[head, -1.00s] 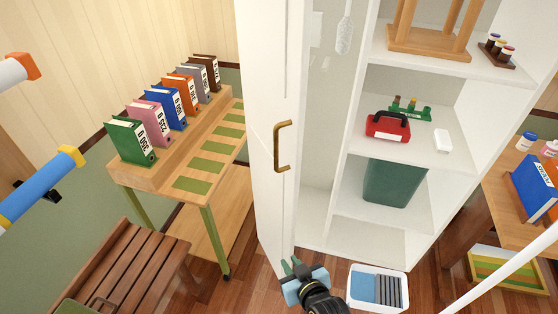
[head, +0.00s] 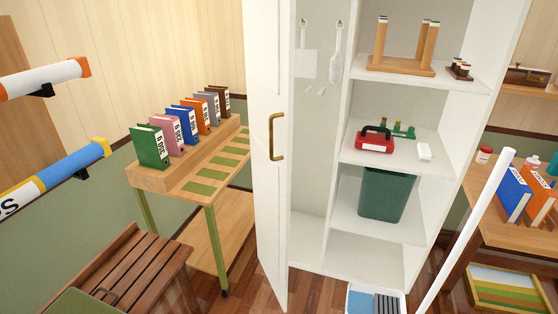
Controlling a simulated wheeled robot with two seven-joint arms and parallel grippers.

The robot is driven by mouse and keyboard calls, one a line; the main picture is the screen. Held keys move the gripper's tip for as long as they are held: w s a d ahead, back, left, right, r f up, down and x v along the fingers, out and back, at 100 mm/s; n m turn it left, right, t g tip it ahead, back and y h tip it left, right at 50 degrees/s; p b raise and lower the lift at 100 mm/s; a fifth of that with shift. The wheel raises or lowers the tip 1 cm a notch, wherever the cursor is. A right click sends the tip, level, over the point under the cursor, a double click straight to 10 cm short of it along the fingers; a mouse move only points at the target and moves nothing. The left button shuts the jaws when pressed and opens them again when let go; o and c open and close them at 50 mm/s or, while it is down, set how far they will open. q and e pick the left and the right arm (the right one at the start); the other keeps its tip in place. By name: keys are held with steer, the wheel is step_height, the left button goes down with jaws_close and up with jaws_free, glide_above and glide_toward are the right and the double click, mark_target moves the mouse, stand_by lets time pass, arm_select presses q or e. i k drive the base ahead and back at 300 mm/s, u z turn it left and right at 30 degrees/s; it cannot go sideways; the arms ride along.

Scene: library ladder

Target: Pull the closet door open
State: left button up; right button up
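The closet door (head: 262,190) is a tall white panel with a brass-coloured handle (head: 277,137). It stands swung open at the left side of the white closet (head: 350,225), so the shelves inside are plainly visible. The top of the door runs out of the picture. Neither of my grippers is in view, and nothing is seen touching the handle.
The closet shelves hold a wooden stand (head: 400,70), a red box (head: 374,144) and a green bin (head: 385,195). A tray (head: 357,301) sits on the floor at its foot. A slatted bench (head: 140,265) and a binder table (head: 200,195) stand left. A white bar (head: 468,228) crosses the right.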

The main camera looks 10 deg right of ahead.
mark_target(270, 26)
steer(key=z, duration=0.35)
steer(key=k, duration=0.25)
steer(key=u, duration=1.35)
steer(key=i, duration=1.25)
steer(key=z, duration=0.9)
